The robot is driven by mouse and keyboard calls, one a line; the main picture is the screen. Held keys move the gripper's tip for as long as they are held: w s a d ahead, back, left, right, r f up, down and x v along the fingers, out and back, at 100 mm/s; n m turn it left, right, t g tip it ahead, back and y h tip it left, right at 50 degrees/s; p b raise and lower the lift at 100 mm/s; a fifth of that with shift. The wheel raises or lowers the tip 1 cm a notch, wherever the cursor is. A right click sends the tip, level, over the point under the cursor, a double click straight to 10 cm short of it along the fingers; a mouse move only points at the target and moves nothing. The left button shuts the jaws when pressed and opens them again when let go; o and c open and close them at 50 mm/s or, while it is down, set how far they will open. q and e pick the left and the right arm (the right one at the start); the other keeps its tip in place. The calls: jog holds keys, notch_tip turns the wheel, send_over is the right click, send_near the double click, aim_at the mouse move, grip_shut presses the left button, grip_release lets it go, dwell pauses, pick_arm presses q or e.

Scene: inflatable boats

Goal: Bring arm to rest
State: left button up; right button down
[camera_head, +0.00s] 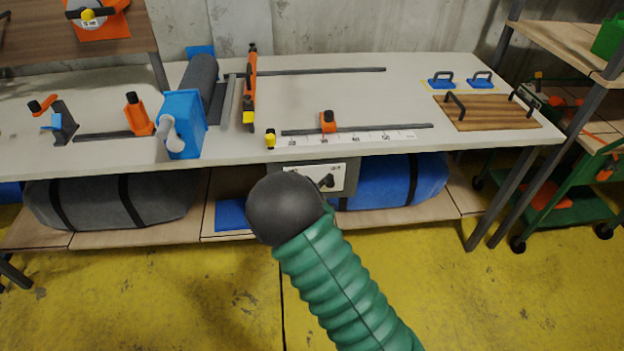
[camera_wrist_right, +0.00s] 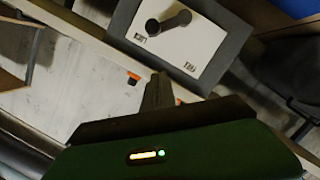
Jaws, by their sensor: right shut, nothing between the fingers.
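My right arm (camera_head: 335,285), in a green ribbed sleeve with a dark round end, reaches up from the bottom right in the head view. The dark end hides its gripper there. In the right wrist view my right gripper (camera_wrist_right: 158,82) shows as narrow dark fingers, shut and empty, beyond its green housing. The fingertips point at the lower edge of a grey box with a white switch plate (camera_wrist_right: 190,45) and a dark lever (camera_wrist_right: 168,22); I cannot tell the gap. The switch plate (camera_head: 345,172) also shows under the bench front in the head view. My left gripper is out of view.
A long workbench (camera_head: 330,95) carries a blue roller device (camera_head: 182,125), an orange-marked ruler rail and a wooden board (camera_head: 490,115) with handles. Grey and blue rolls (camera_head: 395,183) lie on the shelf below. A green cart stands at right. The yellow floor (camera_head: 520,290) in front is clear.

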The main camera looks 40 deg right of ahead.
jog(key=s+a+f+m+g+y, duration=0.1)
jog(key=s+a+f+g+y, duration=0.2)
jog(key=a, duration=0.4)
jog(key=s+a+f+g+y, duration=0.1)
jog(key=s+a+y, duration=0.3)
jog(key=a+y, duration=0.3)
jog(key=s+a+r+g, duration=0.2)
jog(key=s+a+g, duration=0.35)
jog(key=s, duration=0.65)
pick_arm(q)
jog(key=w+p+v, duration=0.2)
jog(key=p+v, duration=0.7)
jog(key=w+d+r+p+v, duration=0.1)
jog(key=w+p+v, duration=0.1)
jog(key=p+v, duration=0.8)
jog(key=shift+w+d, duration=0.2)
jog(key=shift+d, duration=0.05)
pick_arm(e)
jog(key=w+v, duration=0.2)
jog(key=v, duration=0.7)
jog(key=w+r+v, duration=0.1)
jog(key=w+v, duration=0.1)
jog(key=v, duration=0.7)
jog(key=shift+d+n, duration=0.2)
jog(key=shift+n, duration=0.1)
